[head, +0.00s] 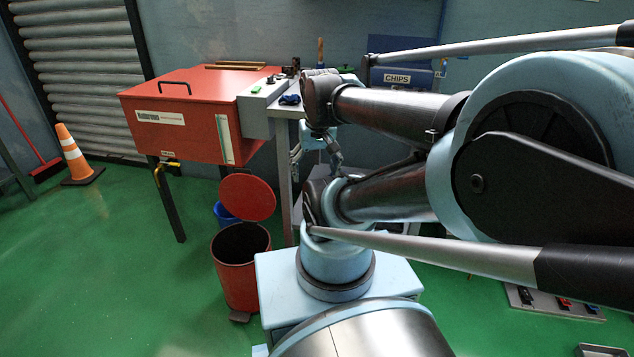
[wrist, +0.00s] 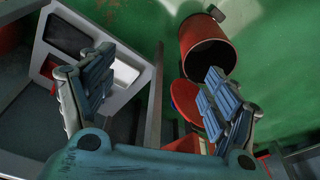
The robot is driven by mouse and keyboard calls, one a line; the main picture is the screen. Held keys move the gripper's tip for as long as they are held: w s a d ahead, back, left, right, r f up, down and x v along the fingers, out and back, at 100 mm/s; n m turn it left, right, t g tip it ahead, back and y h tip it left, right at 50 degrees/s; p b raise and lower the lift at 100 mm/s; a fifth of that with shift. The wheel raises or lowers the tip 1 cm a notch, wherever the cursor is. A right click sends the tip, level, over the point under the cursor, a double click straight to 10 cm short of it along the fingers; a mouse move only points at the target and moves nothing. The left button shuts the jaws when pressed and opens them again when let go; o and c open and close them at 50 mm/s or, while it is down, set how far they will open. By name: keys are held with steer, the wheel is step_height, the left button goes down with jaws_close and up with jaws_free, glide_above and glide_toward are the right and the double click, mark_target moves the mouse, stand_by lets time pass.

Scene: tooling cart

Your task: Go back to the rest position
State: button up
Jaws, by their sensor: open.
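My gripper (wrist: 158,68) is open in the wrist view, its two blue ribbed fingers spread wide with nothing between them. Past the fingers are green floor, a red bin and a grey and white cart-like frame. In the head view my arm is folded across the right half, and part of my gripper shows behind it, near the bench leg. My arm hides its fingertips there, along with much of the bench.
A red cabinet (head: 185,115) stands on dark legs at left. The red bin (head: 236,285), lid raised, stands near my base; it also shows in the wrist view (wrist: 187,48). A blue box marked CHIPS (head: 398,79) is behind my arm. An orange cone (head: 75,155) is far left.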

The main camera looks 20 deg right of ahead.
steer(key=s+f, duration=0.2)
steer(key=f, duration=0.1)
steer(key=shift+d+n, duration=0.15)
steer(key=shift+n, duration=0.15)
steer(key=shift+w+f, duration=0.2)
steer(key=shift+w, duration=0.3)
stand_by(0.4)
